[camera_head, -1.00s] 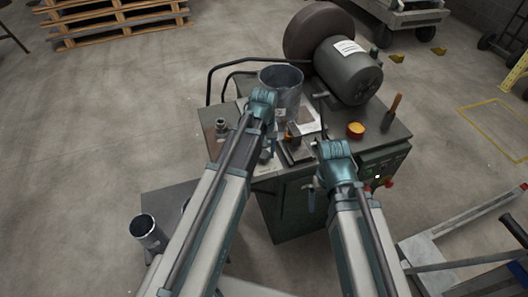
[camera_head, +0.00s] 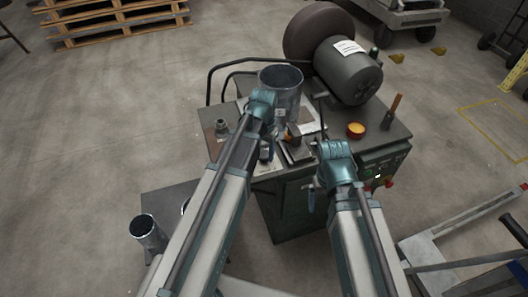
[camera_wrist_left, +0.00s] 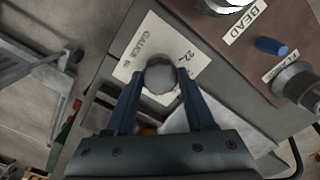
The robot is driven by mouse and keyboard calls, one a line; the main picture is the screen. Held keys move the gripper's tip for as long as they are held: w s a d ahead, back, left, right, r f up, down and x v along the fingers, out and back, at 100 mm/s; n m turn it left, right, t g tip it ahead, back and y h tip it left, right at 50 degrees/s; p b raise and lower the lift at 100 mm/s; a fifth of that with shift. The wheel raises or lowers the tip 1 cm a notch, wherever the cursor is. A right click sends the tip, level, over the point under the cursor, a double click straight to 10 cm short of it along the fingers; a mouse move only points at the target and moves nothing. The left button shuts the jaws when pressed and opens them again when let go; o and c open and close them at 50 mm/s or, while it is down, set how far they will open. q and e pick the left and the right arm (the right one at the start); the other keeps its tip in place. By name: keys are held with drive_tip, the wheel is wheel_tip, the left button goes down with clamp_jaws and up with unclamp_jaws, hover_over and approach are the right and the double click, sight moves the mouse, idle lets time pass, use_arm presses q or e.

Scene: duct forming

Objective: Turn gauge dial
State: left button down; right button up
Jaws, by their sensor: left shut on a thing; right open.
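The gauge dial (camera_wrist_left: 160,74) is a round grey knob on a pale plate marked GAUGE (camera_wrist_left: 138,50) with numbers, seen in the left wrist view. My left gripper (camera_wrist_left: 159,82) is shut on it, one blue finger on each side. In the head view my left gripper (camera_head: 267,152) reaches down at the front of the machine top, and the arm hides most of the dial. My right gripper (camera_head: 311,198) is open and empty, pointing down in front of the green machine's front face.
The green machine (camera_head: 290,205) carries a metal cylinder (camera_head: 283,90), a large motor (camera_head: 348,72), an orange round button (camera_head: 355,130) and an upright handle (camera_head: 391,110). A BEAD label (camera_wrist_left: 245,22) and a blue piece (camera_wrist_left: 271,46) lie beside the gauge plate. A metal pipe (camera_head: 148,232) stands lower left.

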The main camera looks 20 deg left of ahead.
sight(264, 154)
use_arm(q)
drive_tip(key=shift+m, duration=0.6)
drive_tip(key=shift+c, duration=1.4)
unclamp_jaws()
drive_tip(key=shift+r, duration=0.1)
wheel_tip(264, 154, up, 14)
drive_tip(key=p, duration=1.3)
drive_tip(key=shift+f+p, duration=0.2)
drive_tip(key=shift+p, duration=0.2)
drive_tip(key=shift+f, duration=0.15)
wheel_tip(264, 154, down, 13)
drive_tip(key=b, duration=1.3)
